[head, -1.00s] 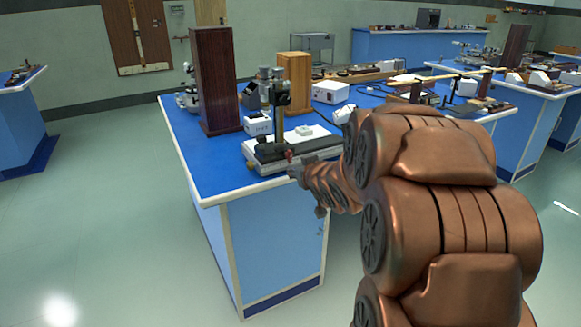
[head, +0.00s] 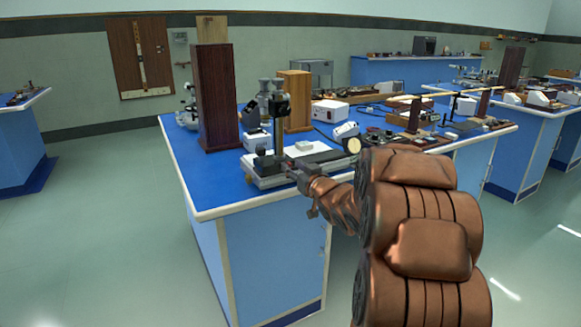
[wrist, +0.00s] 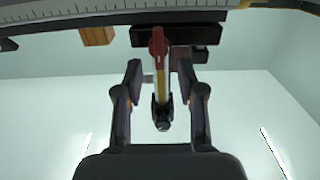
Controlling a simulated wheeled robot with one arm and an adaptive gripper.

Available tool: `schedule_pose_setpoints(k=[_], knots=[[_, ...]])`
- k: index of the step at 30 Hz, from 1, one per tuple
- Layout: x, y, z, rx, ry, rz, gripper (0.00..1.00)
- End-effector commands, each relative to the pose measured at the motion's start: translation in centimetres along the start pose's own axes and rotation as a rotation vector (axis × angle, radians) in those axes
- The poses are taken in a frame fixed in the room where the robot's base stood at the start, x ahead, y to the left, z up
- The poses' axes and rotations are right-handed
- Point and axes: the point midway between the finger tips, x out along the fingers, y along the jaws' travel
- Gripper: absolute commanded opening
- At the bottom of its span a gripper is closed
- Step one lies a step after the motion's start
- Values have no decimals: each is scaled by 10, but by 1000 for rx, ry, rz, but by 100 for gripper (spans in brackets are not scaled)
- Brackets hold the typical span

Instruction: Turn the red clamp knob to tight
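The red clamp knob (wrist: 158,42) shows in the wrist view as a red, lever-like piece at upper centre, in front of a dark block. My gripper (wrist: 160,76) is open, with one finger on each side of the line of the knob. The knob is near the fingertips; I cannot tell whether they touch it. In the head view my gripper (head: 296,176) is at the front edge of the instrument base (head: 262,181), below the dark upright post (head: 281,130). The knob is not clear there.
The blue bench (head: 205,190) has a pale edge. A tall dark wooden block (head: 217,95) and a lighter wooden box (head: 294,100) stand behind the instrument. A white box (head: 329,111) is farther right. The floor left of the bench is clear.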

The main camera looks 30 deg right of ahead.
Motion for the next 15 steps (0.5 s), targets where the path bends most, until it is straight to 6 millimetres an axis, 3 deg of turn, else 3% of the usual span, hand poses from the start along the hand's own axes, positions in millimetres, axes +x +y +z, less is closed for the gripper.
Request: schedule_pose_setpoints(k=[6, 15], knots=[[19, 1, 0, 0, 0, 1, 39], [24, 0, 0, 0, -1, 2, 39]])
